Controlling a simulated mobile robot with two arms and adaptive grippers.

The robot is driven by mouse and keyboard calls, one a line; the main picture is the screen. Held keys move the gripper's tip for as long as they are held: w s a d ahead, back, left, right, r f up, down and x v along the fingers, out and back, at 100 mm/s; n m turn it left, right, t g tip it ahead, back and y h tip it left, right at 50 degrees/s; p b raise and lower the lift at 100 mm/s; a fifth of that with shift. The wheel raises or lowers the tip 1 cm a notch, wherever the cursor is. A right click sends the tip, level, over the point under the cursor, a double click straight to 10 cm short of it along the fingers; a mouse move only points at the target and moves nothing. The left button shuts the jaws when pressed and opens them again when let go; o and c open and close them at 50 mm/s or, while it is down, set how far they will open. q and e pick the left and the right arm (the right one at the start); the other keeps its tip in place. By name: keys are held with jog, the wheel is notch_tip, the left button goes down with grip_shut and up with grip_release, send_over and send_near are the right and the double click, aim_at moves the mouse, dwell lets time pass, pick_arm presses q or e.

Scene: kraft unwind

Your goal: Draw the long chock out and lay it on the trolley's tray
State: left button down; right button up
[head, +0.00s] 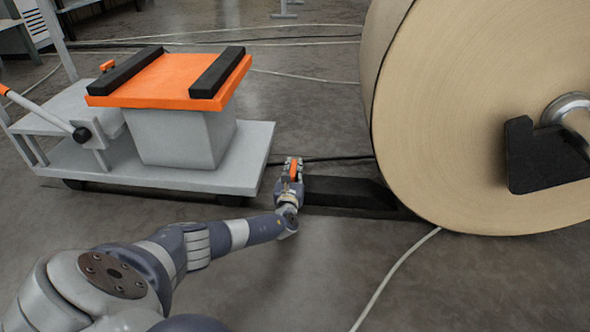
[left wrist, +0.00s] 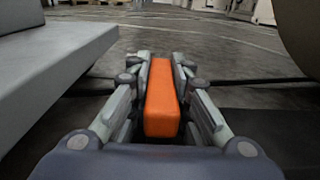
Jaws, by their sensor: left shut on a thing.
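The long black chock (head: 345,192) lies on the floor, its right end against or just under the large paper roll (head: 470,110); I cannot tell which. My left gripper (head: 291,172) is at the chock's left end, shut on its orange grip. In the left wrist view the orange grip (left wrist: 161,100) stands between the two fingers of my left gripper (left wrist: 160,75). The grey trolley (head: 225,160) stands to the left of the gripper. It carries an orange top plate (head: 170,77) with two black bars. My right gripper is not in view.
A lever with a black knob (head: 82,134) rises at the trolley's left. A black hook-shaped piece (head: 535,157) sits on the roll's face. Pale cable (head: 395,270) and dark cables cross the floor.

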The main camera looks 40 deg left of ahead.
pick_arm(q)
jog(key=shift+s+a, duration=0.1)
jog(key=shift+a, duration=0.05)
jog(key=c, duration=1.4)
grip_release()
jog(key=v, duration=1.2)
